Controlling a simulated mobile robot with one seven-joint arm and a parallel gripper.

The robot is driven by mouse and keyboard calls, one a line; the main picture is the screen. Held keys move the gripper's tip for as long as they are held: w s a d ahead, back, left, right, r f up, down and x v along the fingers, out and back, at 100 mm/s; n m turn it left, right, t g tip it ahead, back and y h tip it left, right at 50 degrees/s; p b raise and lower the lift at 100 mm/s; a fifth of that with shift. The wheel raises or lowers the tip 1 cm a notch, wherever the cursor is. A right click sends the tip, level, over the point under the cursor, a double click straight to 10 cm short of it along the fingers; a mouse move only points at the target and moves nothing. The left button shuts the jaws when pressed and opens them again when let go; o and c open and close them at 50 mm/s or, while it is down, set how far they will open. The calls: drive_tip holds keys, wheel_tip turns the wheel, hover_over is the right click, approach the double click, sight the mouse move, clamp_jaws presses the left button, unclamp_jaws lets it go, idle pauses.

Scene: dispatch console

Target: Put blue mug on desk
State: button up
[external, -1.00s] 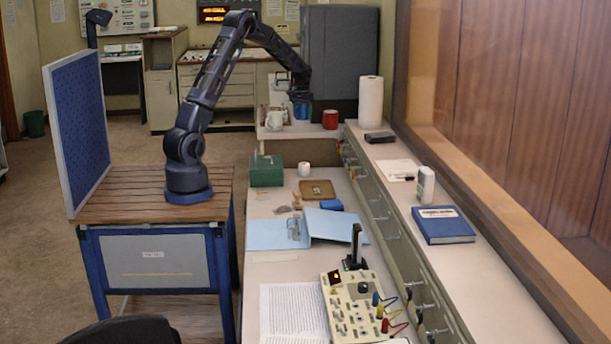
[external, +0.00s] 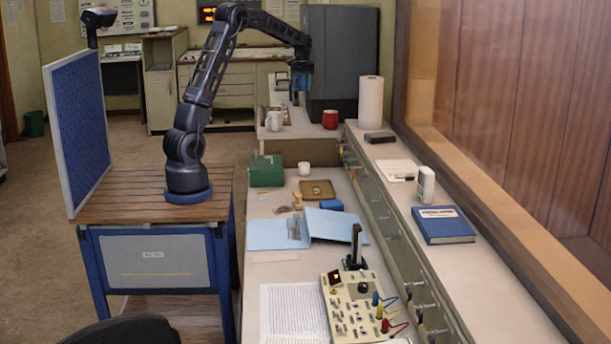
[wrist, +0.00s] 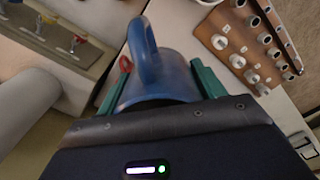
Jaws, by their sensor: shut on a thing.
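The blue mug (wrist: 165,72) is held between the green fingers of my gripper (wrist: 152,82) in the wrist view, with its handle facing the top of the picture. The gripper is shut on the mug. In the external view, my gripper (external: 300,80) is at the far end of the room, in front of the dark grey cabinet. It holds the mug in the air above the far counter; the mug is small and partly hidden there. The long pale desk (external: 262,208) runs toward the camera, well below and nearer than the gripper.
A paper roll (external: 369,100) stands on the right ledge.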

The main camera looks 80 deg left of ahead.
drive_tip(key=w+d+f+m, duration=0.2)
drive_tip(key=w+d, duration=0.3)
drive_tip(key=d, duration=0.4)
drive_tip(key=w+d+f+m, duration=0.1)
drive_tip(key=w+d+m, duration=0.1)
drive_tip(key=w+d, duration=0.5)
drive_tip(key=w+d+f+m, duration=0.2)
drive_tip(key=d+m, duration=0.1)
drive_tip(key=d, duration=0.8)
drive_tip(key=w+d+f+m, duration=0.1)
drive_tip(key=d+f+m, duration=0.15)
drive_tip(key=d, duration=1.15)
drive_tip(key=w+d+f+m, duration=0.15)
drive_tip(key=d+m, duration=0.25)
drive_tip(key=d, duration=1)
drive_tip(key=s+d+f+m, duration=0.2)
drive_tip(key=s+d+m, duration=0.15)
drive_tip(key=d, duration=0.95)
drive_tip(key=m, duration=1.1)
hover_over(277, 268)
wheel_tip(277, 268, down, 7)
wheel_tip(277, 268, down, 20)
drive_tip(key=shift+d+r, duration=0.1)
drive_tip(key=shift+d, duration=0.05)
